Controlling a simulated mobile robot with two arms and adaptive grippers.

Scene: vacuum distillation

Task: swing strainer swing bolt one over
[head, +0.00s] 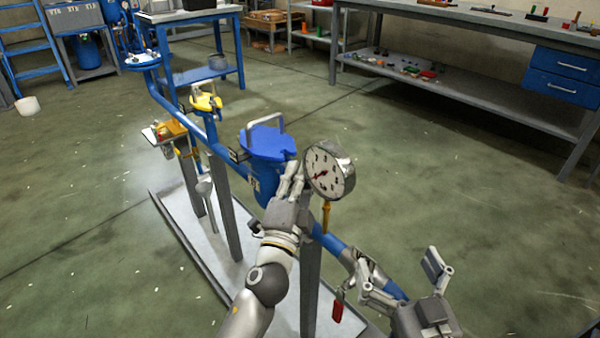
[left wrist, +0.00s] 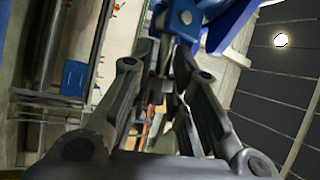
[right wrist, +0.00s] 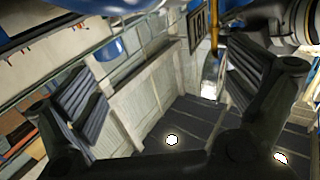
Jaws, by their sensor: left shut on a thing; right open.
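The strainer is a blue vessel (head: 267,180) on the pipe run, with a round blue lid (head: 262,143) on top. The lid looks closed and carries a grey bail handle (head: 268,122). My left gripper (head: 291,174) is at the right side of the strainer, just below the lid rim. It is shut on a small swing bolt, which its fingers mostly hide. In the left wrist view the fingers (left wrist: 167,62) close below a blue pinned bracket (left wrist: 187,14). My right gripper (head: 406,280) is open and empty, low and right of the strainer, beside the blue pipe.
A pressure gauge (head: 329,172) stands close to the right of my left gripper. A red tag (head: 337,307) hangs near my right gripper. A yellow-topped valve (head: 206,102) sits farther along the pipe. A workbench (head: 450,80) stands behind; the floor between is clear.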

